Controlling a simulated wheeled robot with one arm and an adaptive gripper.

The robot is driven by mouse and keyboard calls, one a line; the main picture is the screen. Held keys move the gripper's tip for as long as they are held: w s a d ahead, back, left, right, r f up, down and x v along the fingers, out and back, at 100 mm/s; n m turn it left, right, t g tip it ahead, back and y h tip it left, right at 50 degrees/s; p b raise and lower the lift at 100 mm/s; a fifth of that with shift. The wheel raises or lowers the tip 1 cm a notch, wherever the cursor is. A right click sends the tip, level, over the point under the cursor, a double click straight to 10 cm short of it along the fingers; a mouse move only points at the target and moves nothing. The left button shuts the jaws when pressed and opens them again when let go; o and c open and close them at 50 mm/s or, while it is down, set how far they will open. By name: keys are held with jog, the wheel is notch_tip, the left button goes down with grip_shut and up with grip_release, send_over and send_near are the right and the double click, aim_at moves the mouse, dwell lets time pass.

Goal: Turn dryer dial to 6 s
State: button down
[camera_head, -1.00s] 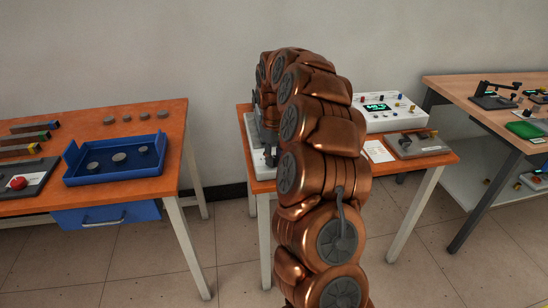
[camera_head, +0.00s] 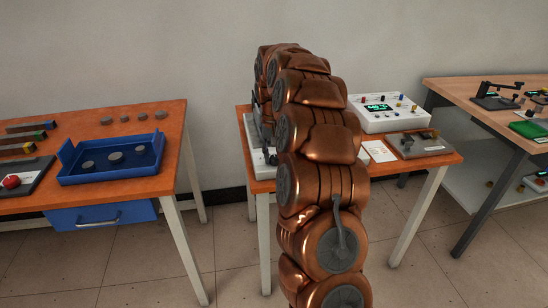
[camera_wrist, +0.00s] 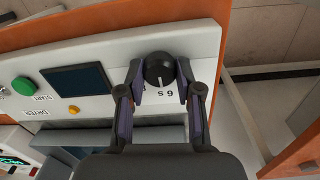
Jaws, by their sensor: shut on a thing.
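The dryer dial (camera_wrist: 159,67) is a round black knob with a white pointer line, at the upper middle of the wrist view. Its pointer faces down in the picture, toward the printed "6 s" label (camera_wrist: 165,93). My gripper (camera_wrist: 161,76) has one finger on each side of the knob and is shut on it. The dryer's white panel (camera_wrist: 100,52) runs across the view.
A dark screen (camera_wrist: 76,79), a green start button (camera_wrist: 24,86) and a small yellow button (camera_wrist: 73,109) lie left of the dial. A white device (camera_head: 385,112) with a lit display shares the orange table. A blue tray (camera_head: 115,162) is on the left table.

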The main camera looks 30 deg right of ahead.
aim_at(273, 157)
jog(key=shift+m, duration=0.3)
jog(key=c, duration=0.8)
grip_release()
jog(key=shift+o, duration=0.2)
notch_tip(273, 157, up, 12)
jog(key=shift+w+a, duration=0.15)
jog(key=shift+a, duration=0.05)
dwell(0.5)
